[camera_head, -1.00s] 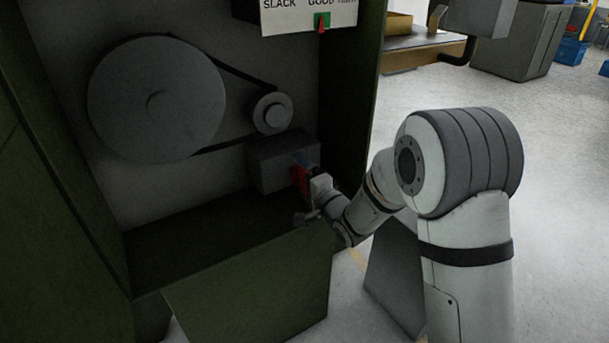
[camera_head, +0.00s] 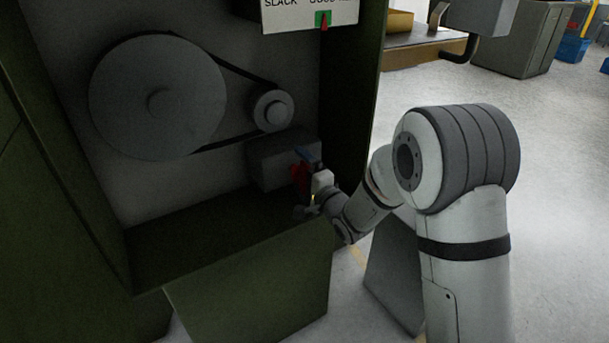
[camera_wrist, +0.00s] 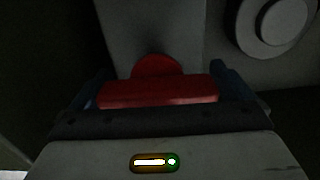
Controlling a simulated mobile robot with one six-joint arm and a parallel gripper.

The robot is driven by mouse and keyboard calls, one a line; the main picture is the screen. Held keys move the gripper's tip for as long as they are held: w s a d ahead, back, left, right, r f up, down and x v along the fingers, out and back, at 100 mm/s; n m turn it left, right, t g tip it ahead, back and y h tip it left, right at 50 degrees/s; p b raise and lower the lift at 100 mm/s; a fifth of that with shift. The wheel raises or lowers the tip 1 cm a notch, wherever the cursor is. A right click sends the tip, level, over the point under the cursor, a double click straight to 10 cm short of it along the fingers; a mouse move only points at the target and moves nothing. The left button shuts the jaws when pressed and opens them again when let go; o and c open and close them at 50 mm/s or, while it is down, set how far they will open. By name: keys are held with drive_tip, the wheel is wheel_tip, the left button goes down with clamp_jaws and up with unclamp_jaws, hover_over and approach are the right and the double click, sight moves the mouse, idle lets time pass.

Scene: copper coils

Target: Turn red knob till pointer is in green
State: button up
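The red knob (camera_head: 300,174) is on the front of a grey block (camera_head: 270,165) low in the machine. In the wrist view its crossbar (camera_wrist: 158,92) lies between my gripper's (camera_wrist: 162,85) two blue fingers, with one at each end. The fingers look closed against both ends, though the dark picture makes contact hard to judge. My gripper (camera_head: 308,172) reaches the knob from the right in the head view. The white gauge plate (camera_head: 292,16) reads SLACK and GOOD, and its top is cut off. Its red pointer (camera_head: 324,27) stands in front of the green patch (camera_head: 318,18).
A large pulley (camera_head: 157,98) and a small pulley (camera_head: 272,111) are joined by a dark belt above the block. Green cabinet walls (camera_head: 352,110) and a lower green panel (camera_head: 255,285) surround the opening. Open floor lies to the right.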

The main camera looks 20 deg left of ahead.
drive_tip(key=shift+d+f, duration=0.1)
drive_tip(key=p+v, duration=0.1)
drive_tip(key=v, duration=0.6)
drive_tip(key=shift+s+d, duration=0.2)
drive_tip(key=shift+s, duration=0.1)
